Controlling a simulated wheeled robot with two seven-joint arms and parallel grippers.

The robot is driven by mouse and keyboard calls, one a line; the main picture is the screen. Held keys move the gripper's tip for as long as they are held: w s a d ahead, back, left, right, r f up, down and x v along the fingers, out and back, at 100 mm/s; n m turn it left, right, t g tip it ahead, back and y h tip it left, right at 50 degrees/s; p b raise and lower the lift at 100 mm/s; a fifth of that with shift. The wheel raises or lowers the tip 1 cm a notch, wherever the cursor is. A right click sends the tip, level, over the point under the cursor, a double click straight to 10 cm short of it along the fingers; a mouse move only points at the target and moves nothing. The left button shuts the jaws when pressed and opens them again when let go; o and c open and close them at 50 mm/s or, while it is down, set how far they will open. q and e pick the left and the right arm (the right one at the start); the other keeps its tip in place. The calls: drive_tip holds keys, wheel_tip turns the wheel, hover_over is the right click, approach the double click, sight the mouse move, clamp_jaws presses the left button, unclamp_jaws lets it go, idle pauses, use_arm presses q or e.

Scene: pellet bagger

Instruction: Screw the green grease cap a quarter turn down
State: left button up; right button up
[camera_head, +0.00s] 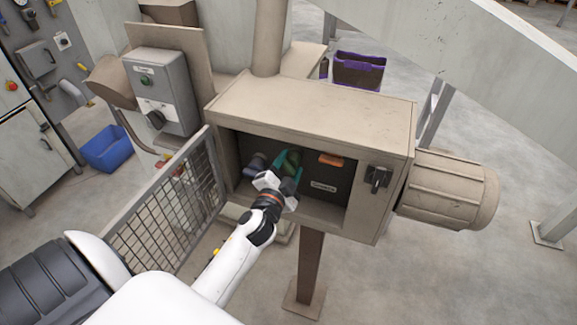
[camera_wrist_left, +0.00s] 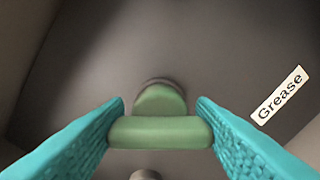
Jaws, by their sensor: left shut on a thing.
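The green grease cap (camera_wrist_left: 160,131) is inside the open beige housing, with a wide green bar in front of a rounded green part; it also shows in the head view (camera_head: 291,158), partly hidden by my fingers. My left gripper (camera_wrist_left: 160,125) reaches into the housing, and its teal fingers press on both ends of the green bar. In the head view the left gripper (camera_head: 286,171) shows at the opening. A white "Grease" label (camera_wrist_left: 281,95) is on the dark back wall, right of the cap. My right gripper is not in view.
The housing (camera_head: 310,105) surrounds the cap with walls and a lower lip. A mesh door (camera_head: 165,215) stands open on the left. Inside are a dark blue-grey knob (camera_head: 256,161) and an orange part (camera_head: 330,159). A black latch (camera_head: 377,178) and a motor (camera_head: 447,188) are at right.

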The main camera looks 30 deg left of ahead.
use_arm(q)
drive_tip(key=m, duration=0.3)
drive_tip(key=shift+m, duration=0.4)
drive_tip(key=shift+f+m, duration=0.1)
drive_tip(key=shift+m, duration=1.7)
drive_tip(key=o, duration=1)
